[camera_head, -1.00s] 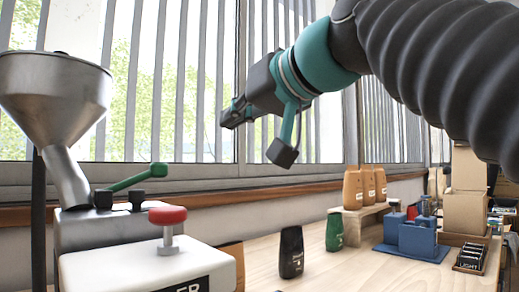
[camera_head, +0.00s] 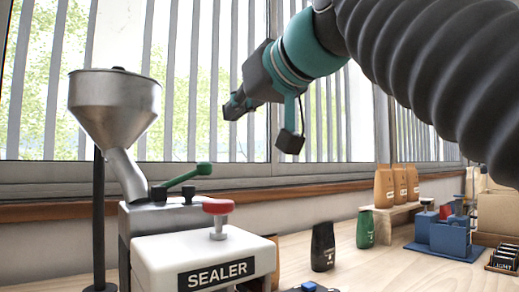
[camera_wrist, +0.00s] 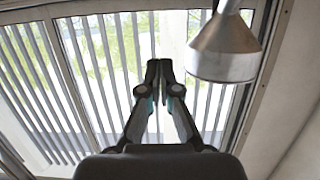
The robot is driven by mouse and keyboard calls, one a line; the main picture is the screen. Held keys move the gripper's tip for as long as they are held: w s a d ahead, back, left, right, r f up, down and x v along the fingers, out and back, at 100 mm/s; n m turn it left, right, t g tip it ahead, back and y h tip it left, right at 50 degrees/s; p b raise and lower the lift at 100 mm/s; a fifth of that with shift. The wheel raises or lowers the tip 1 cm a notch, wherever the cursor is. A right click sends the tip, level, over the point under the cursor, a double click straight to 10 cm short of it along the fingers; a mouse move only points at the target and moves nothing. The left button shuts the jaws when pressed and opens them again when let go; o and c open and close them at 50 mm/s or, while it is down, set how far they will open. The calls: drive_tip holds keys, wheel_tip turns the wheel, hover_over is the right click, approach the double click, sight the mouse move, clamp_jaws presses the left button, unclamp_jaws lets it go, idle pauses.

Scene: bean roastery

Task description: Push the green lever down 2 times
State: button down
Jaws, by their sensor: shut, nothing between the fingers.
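The green lever (camera_head: 189,175) slants up to the right from its dark pivot on top of the grey metal machine (camera_head: 127,220), below the steel hopper (camera_head: 115,103). Its knob end is raised. My gripper (camera_head: 231,107) is shut and empty, in the air above and to the right of the lever, apart from it. In the wrist view my gripper (camera_wrist: 158,68) has its fingertips together in front of the window. The hopper also shows there (camera_wrist: 224,50), to the right of the fingers. The lever does not show in the wrist view.
A white sealer (camera_head: 160,255) with a red knob (camera_head: 218,206) stands in front of the lever. A black bag (camera_head: 322,246), a green bag (camera_head: 365,229) and a blue fixture (camera_head: 449,238) stand to the right. Slatted windows (camera_head: 200,80) are behind.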

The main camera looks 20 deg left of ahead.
drive_tip(key=p, duration=0.1)
hover_over(185, 177)
drive_tip(key=w+d, duration=0.2)
drive_tip(key=d, duration=0.2)
wheel_tip(185, 177, down, 2)
drive_tip(key=shift+w+a+f+b, duration=0.1)
drive_tip(key=shift+f+b, duration=0.25)
drive_tip(key=shift+f, duration=0.75)
drive_tip(key=shift+w+a+f+b, duration=0.1)
drive_tip(key=shift+f+b, duration=0.2)
drive_tip(key=shift+f, duration=0.8)
drive_tip(key=shift+s, duration=0.1)
